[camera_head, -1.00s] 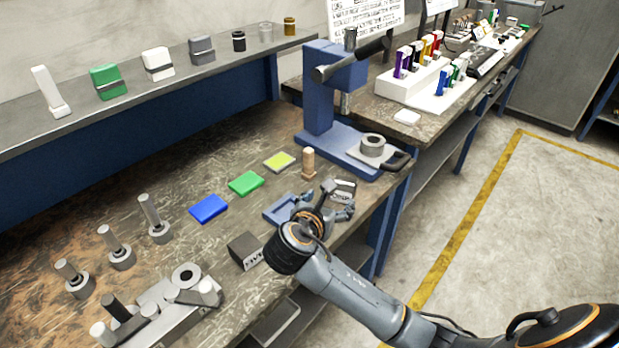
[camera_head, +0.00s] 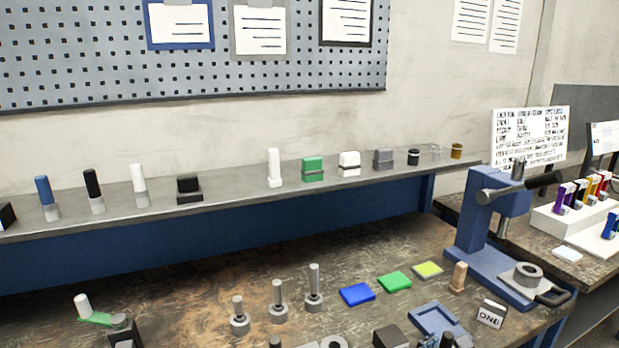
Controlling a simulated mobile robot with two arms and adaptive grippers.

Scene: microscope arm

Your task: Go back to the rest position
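A small dark piece (camera_head: 445,340) at the bottom edge, in front of the blue tray (camera_head: 424,318), looks like part of my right gripper. Its fingers are too cut off to tell open from shut. My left gripper and arm are not in view. A block with lettering (camera_head: 490,314) stands on the bench between the blue tray and the blue press (camera_head: 476,232), apart from the dark piece.
Blue (camera_head: 357,294), green (camera_head: 394,281) and yellow (camera_head: 428,269) pads lie on the workbench (camera_head: 200,300). Several grey posts (camera_head: 314,290) stand left of them. A raised shelf (camera_head: 240,196) carries several small items. A pegboard (camera_head: 100,60) hangs behind.

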